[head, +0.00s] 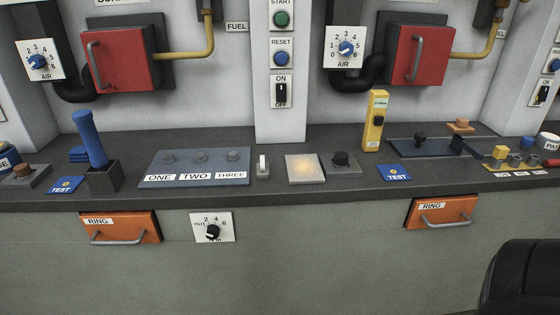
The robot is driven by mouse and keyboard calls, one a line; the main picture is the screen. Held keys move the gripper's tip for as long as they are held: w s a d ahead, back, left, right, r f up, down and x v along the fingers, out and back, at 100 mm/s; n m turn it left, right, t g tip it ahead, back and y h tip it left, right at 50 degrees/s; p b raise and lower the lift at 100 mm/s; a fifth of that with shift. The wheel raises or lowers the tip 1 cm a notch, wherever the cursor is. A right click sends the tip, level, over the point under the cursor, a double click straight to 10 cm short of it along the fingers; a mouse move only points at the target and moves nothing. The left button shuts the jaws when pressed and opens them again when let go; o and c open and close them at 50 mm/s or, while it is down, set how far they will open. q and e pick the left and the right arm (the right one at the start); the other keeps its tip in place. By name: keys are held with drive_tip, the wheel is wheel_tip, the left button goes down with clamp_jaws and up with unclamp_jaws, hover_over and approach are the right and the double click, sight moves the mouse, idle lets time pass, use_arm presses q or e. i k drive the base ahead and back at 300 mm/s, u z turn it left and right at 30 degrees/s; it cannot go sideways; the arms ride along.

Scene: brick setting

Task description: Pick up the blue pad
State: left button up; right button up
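A small plain blue pad (78,154), looking like a stack of thin layers, lies on the dark counter at the left, behind and beside a blue handle in a dark holder. Two flat blue squares marked TEST also lie on the counter: one at the left (65,185) near the front edge, one right of centre (395,173). I cannot tell for sure which of these the task means. Neither of my grippers is in view.
The upright blue handle (88,138) stands close to the plain pad. A ONE-TWO-THREE panel (195,181) lies to its right. A yellow upright box (375,121) stands behind the right TEST square. Orange drawers (120,233) are below. A black rounded shape (525,280) fills the lower right corner.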

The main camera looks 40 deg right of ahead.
sight(78, 154)
drive_tip(key=u, duration=1.75)
drive_tip(key=i, duration=1.6)
drive_tip(key=z, duration=2.45)
